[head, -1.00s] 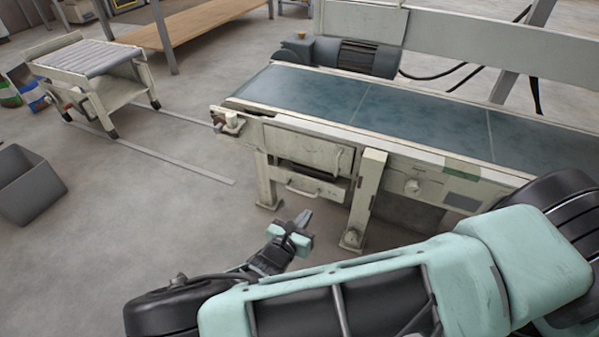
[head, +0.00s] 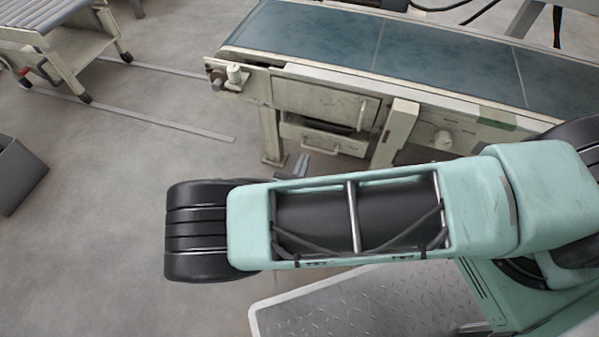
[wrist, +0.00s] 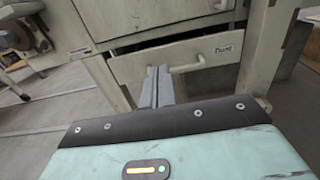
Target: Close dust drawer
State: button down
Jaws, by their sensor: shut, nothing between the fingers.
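The dust drawer (head: 322,138) is the lower drawer under the near end of the conveyor. A dark gap shows above its pale front, so it stands partly pulled out. In the wrist view its front (wrist: 212,52) carries a bar handle and a small label. My gripper (head: 304,160) shows only in part in the head view, behind my arm, just below the drawer. In the wrist view my gripper's fingers (wrist: 158,72) are shut and empty, pointing at the drawer front left of the handle. I cannot tell whether the tips touch it.
A closed upper panel (head: 318,100) with its own handle sits above the drawer. The conveyor's legs (head: 395,135) flank it. A roller table (head: 45,40) stands at left on floor rails, with a grey bin (head: 18,175) below. Open floor lies left of the conveyor.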

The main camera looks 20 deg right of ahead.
aim_at(315, 132)
jog(key=b+x, duration=0.2)
jog(key=x, duration=0.6)
jog(key=shift+f+b, duration=0.1)
jog(key=shift+b, duration=0.2)
jog(key=shift+w+d, duration=0.1)
jog(key=shift+w, duration=0.05)
jog(key=shift+w+d, duration=0.2)
jog(key=shift+p+x, duration=0.7)
jog(key=shift+x, duration=0.3)
jog(key=shift+w, duration=0.1)
jog(key=shift+a, duration=0.1)
